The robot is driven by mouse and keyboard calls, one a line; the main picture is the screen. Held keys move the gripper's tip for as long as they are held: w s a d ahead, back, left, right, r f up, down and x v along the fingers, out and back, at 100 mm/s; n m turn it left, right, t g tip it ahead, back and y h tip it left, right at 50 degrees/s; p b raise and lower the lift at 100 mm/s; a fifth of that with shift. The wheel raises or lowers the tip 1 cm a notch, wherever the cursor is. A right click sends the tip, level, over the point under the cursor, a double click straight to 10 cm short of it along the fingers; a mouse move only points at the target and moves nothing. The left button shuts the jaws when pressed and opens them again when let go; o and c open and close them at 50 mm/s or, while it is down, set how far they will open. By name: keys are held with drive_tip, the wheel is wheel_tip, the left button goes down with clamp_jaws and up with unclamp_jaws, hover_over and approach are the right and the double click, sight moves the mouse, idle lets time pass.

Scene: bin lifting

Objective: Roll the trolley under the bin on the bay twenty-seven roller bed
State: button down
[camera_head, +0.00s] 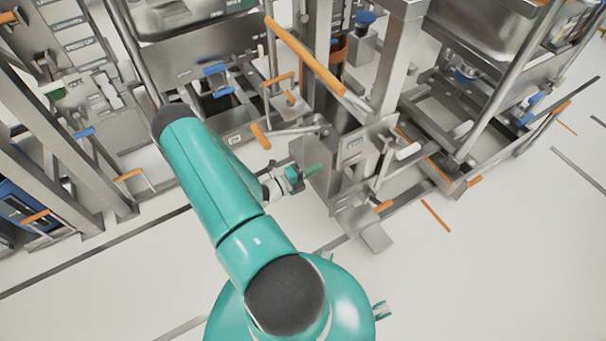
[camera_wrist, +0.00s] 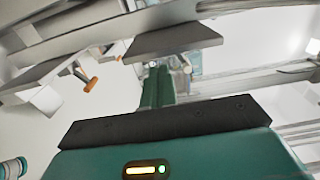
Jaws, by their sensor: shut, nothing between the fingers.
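A grey steel wheeled-looking frame, which may be the trolley (camera_head: 345,165), stands right of centre in the head view, with a tall post and a long orange handle (camera_head: 305,58) above it. A steel tub that may be the bin (camera_head: 205,62) is at the top, left of the post; I cannot tell for sure. My gripper (camera_head: 312,170) is small in the head view, beside the steel frame; contact cannot be told. In the wrist view its dark green fingers (camera_wrist: 157,88) are together, with nothing seen between them. The roller bed cannot be clearly made out.
A small label (camera_head: 236,139) is on a low rail, too small to read surely. Another steel stand (camera_head: 470,130) is at right, and steel frames (camera_head: 50,180) are at left. A sloping plate (camera_head: 375,236) juts onto the floor. Pale floor (camera_head: 500,270) is clear at lower right.

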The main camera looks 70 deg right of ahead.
drive_tip(key=x, duration=0.6)
drive_tip(key=shift+s+d, duration=0.15)
drive_tip(key=shift+d, duration=0.05)
